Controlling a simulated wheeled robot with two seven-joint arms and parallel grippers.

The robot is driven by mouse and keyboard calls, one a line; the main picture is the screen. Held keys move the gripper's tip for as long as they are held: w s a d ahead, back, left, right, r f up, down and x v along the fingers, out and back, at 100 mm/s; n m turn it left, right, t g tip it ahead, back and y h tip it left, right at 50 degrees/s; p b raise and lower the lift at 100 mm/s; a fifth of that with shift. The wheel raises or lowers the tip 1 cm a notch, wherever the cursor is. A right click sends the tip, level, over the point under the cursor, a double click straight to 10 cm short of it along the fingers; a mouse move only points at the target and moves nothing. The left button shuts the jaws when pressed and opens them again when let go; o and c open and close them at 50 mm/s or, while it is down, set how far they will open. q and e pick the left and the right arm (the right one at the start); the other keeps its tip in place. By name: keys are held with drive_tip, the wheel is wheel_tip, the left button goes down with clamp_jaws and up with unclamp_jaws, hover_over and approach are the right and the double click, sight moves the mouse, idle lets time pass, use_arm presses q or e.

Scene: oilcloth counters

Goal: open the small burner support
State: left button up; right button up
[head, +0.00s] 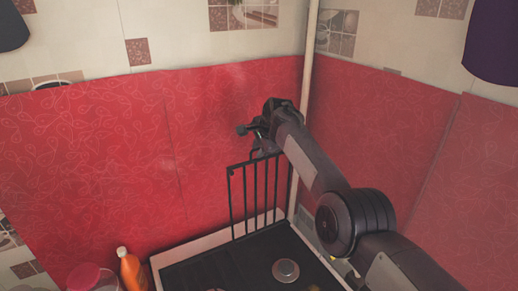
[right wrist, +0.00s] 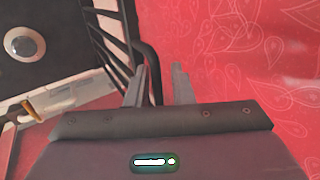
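The burner support (head: 256,196), a black barred grate, stands nearly upright at the back of the black stove top, close to the red wall. In the right wrist view, its bars (right wrist: 112,45) run up the left of centre. My right gripper (head: 258,130) is at the top edge of the raised grate. In the right wrist view, its two fingers (right wrist: 160,67) are apart, and a curved bar end of the grate lies between them, close to the left finger. I cannot tell whether they touch. My left gripper is not in view.
A round burner (head: 286,270) sits on the stove top (head: 235,266); it also shows in the right wrist view (right wrist: 22,42). An orange bottle (head: 131,268) and a pink-lidded jar (head: 88,278) stand left of the stove. Red oilcloth walls (head: 90,160) close off the back and right.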

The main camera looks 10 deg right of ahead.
drive_tip(key=shift+s+f, duration=0.15)
drive_tip(key=shift+f, duration=0.15)
drive_tip(key=shift+s+d+r+b, duration=0.15)
drive_tip(key=shift+d+r+b, duration=0.05)
drive_tip(key=shift+r+b, duration=0.45)
drive_tip(key=b+v, duration=0.2)
drive_tip(key=v, duration=0.4)
drive_tip(key=shift+r+b, duration=0.4)
drive_tip(key=shift+r, duration=0.05)
drive_tip(key=shift+s+f, duration=0.1)
drive_tip(key=shift+s, duration=0.1)
